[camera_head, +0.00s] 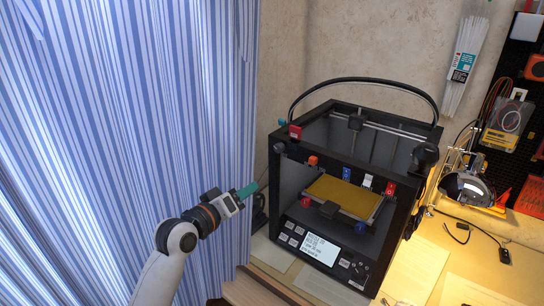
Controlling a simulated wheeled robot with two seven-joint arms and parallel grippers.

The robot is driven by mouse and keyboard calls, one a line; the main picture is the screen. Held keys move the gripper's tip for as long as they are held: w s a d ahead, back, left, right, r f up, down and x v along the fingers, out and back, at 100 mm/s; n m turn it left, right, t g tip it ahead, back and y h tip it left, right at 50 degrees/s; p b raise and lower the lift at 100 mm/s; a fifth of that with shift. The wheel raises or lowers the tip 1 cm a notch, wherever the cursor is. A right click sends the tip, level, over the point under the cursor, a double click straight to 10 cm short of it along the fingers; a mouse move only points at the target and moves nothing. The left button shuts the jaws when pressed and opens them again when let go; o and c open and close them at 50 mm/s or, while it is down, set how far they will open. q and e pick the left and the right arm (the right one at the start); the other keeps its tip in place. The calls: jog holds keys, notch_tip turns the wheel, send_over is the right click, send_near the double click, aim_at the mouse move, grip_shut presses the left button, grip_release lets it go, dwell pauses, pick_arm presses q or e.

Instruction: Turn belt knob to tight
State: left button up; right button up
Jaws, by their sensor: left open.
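A black box-framed 3D printer (340,185) stands on the workbench. My right gripper is out of view.
A striped blue curtain (120,110) fills the left side. A black pegboard (515,110) hangs at the far right. Papers (415,270) lie on the bench. A black cable arches over the printer.

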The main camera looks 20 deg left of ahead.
aim_at(277, 150)
pick_arm(q)
notch_tip(277, 150, up, 6)
jog(key=t+h, duration=0.1)
jog(key=x, duration=0.3)
jog(key=p+x, duration=0.1)
jog(key=x, duration=0.2)
jog(key=p+x, duration=0.1)
jog(key=x, duration=0.3)
jog(key=shift+s+d+r, duration=0.15)
jog(key=shift+d, duration=0.2)
jog(key=shift+w+d, duration=0.2)
jog(key=shift+w, duration=0.35)
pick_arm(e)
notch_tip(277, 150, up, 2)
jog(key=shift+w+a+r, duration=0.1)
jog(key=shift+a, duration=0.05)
pick_arm(q)
grip_shut()
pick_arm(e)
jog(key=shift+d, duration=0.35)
